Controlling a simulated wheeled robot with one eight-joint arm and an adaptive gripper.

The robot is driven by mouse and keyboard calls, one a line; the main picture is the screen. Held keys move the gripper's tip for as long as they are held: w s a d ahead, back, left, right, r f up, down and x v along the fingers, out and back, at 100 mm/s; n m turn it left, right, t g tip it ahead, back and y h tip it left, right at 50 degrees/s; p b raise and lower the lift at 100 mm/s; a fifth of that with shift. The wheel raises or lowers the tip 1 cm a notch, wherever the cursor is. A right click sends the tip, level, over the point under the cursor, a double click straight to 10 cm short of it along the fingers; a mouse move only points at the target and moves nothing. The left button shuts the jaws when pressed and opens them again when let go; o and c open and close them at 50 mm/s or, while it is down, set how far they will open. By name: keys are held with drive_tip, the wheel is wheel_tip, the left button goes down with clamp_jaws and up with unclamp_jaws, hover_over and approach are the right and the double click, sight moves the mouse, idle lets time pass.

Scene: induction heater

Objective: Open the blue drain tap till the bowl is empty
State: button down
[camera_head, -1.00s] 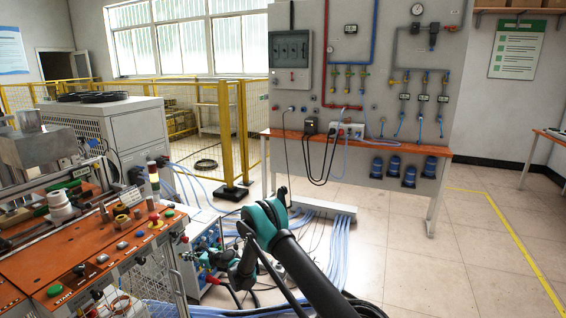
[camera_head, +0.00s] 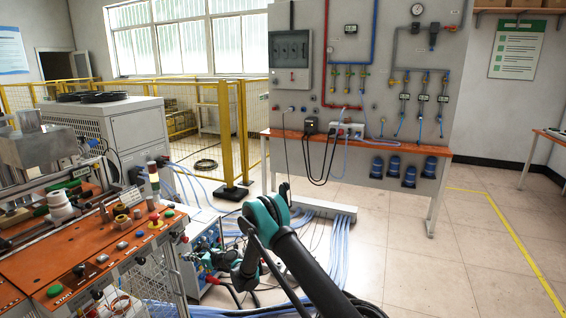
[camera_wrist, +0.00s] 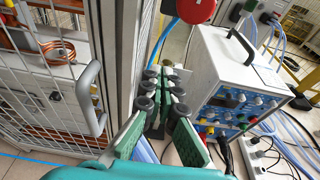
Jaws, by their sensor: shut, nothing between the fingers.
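My gripper (camera_wrist: 166,76) is shut and empty; its green fingers with dark round joints meet in the wrist view. In the head view its teal wrist (camera_head: 248,268) is low, left of centre, in front of a cabinet with a blue front. I cannot make out the blue drain tap or tell which part is its bowl. A small dark unit (camera_head: 433,36) hangs below the round gauge (camera_head: 417,9) high on the grey wall panel (camera_head: 350,95). My gripper is well apart from this panel.
The blue-fronted cabinet (camera_wrist: 232,85) stands right of my fingers, beside a wire-mesh guard with a grey handle (camera_wrist: 90,98). A red round part (camera_wrist: 196,9) is above. Hoses (camera_head: 345,255) lie on the floor. An orange bench shelf (camera_head: 395,145) fronts the panel; floor at right is clear.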

drive_tip(key=shift+s+d, duration=0.3)
drive_tip(key=shift+d, duration=0.35)
drive_tip(key=shift+s+d, duration=0.25)
drive_tip(key=shift+d, duration=0.45)
drive_tip(key=shift+s+d, duration=0.3)
drive_tip(key=shift+d, duration=0.35)
drive_tip(key=w+a, duration=0.4)
drive_tip(key=shift+w+a+f, duration=0.15)
drive_tip(key=shift+w+a, duration=0.1)
drive_tip(key=shift+a, duration=0.1)
drive_tip(key=shift+s+f, duration=0.1)
drive_tip(key=shift+f, duration=0.1)
